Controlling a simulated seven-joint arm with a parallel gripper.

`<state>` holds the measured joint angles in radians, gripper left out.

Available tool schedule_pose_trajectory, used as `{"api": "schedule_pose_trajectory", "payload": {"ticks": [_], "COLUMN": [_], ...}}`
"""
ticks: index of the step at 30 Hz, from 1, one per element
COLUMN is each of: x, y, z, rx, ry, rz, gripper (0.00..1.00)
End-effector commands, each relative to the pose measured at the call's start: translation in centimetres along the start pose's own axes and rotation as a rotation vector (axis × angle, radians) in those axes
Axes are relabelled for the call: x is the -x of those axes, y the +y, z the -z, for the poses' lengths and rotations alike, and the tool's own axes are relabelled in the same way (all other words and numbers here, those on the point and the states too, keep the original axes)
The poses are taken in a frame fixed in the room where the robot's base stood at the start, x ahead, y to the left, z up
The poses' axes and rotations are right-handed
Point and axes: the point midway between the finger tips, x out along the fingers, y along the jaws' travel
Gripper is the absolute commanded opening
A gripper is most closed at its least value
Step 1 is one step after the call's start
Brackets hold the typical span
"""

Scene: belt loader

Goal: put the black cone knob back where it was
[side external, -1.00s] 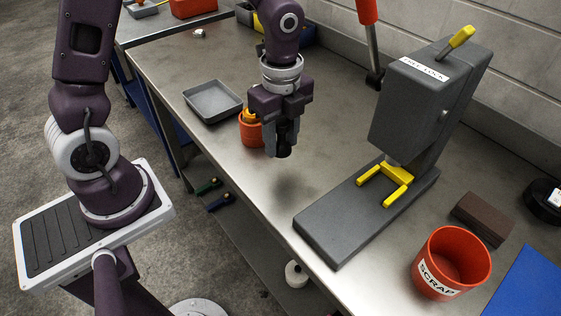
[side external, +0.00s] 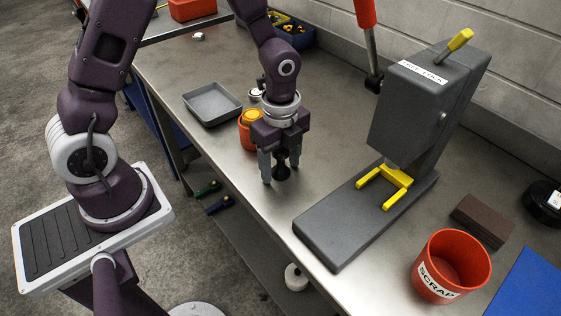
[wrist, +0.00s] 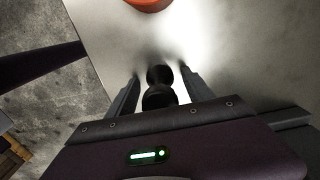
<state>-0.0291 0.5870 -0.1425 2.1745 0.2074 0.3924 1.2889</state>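The black cone knob (side external: 282,172) stands on the metal bench between the fingers of my gripper (side external: 281,174). The fingers are spread, one on each side of the knob. In the wrist view the knob (wrist: 160,96) shows as two dark rounded parts, with a gap between it and each finger of my gripper (wrist: 161,80). The top of the knob is partly hidden by my gripper in the side view.
An orange cup (side external: 247,139) with something yellow in it stands just behind my gripper, with a grey tray (side external: 213,104) beyond. The grey press (side external: 330,238) with a yellow fork is to the right. An orange scrap bin (side external: 430,280) stands at front right.

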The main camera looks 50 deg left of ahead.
Motion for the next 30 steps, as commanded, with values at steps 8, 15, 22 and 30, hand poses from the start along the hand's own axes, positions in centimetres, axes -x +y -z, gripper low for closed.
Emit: {"api": "schedule_pose_trajectory", "payload": {"ticks": [8,15,22,30], "x": [2.5,9.1,12.2,16.1], "y": [-0.2,-0.1,0.0,2.6], "z": [0.0,0.0,0.0,-0.8], "rx": [0.003,0.002,0.0,0.273], "ry": [0.001,0.0,0.0,-0.022], "rz": [0.007,0.007,0.002,0.101], "gripper": [0.6,0.6,0.6,0.6]}}
